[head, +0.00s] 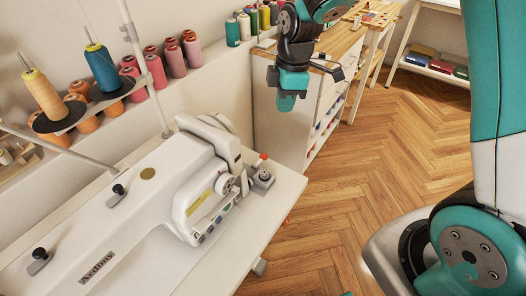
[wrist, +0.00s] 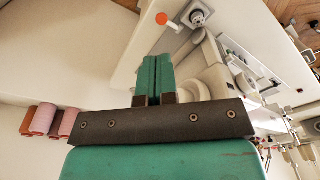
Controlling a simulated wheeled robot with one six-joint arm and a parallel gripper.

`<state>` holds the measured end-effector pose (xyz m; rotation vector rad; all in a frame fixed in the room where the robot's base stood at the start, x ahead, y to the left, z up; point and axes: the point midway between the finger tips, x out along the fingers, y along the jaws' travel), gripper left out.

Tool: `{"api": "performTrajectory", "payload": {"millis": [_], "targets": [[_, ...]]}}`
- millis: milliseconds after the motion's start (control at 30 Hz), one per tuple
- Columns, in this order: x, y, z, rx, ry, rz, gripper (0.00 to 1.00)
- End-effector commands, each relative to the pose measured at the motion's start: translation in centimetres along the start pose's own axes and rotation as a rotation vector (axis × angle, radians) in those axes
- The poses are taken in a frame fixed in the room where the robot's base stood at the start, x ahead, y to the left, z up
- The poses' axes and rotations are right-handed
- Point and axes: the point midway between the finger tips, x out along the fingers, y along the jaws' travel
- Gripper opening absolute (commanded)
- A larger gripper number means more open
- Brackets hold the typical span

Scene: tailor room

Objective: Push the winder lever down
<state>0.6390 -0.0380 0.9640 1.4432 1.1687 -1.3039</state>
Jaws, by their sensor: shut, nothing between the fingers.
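The bobbin winder (head: 262,179) is a small grey unit at the right end of the sewing table. Its lever has an orange-red tip (head: 263,156), standing at the top of the unit. In the wrist view the orange tip (wrist: 161,19) is at the top, just left of the round winder part (wrist: 197,17). My gripper (head: 286,103) points down, above and beyond the winder, clear of it. Its teal fingers (wrist: 153,62) are shut and empty, and in the wrist view they appear below the lever tip with a gap between.
The white sewing machine (head: 150,185) stands on the white table (head: 185,277), left of the winder. Thread spools (head: 175,60) line the wall ledge. A white drawer cabinet (head: 272,130) is behind my gripper. Wooden floor (head: 350,200) lies open to the right.

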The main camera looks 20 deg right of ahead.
Motion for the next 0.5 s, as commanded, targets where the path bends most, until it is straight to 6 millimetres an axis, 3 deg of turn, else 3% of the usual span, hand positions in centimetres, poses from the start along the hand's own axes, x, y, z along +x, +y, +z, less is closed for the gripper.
{"api": "performTrajectory", "payload": {"millis": [200,500], "targets": [[-2.7,0.0,0.0,0.000,0.000,0.000,0.00],[-3.2,0.0,0.0,0.000,0.000,-0.001,0.00]]}}
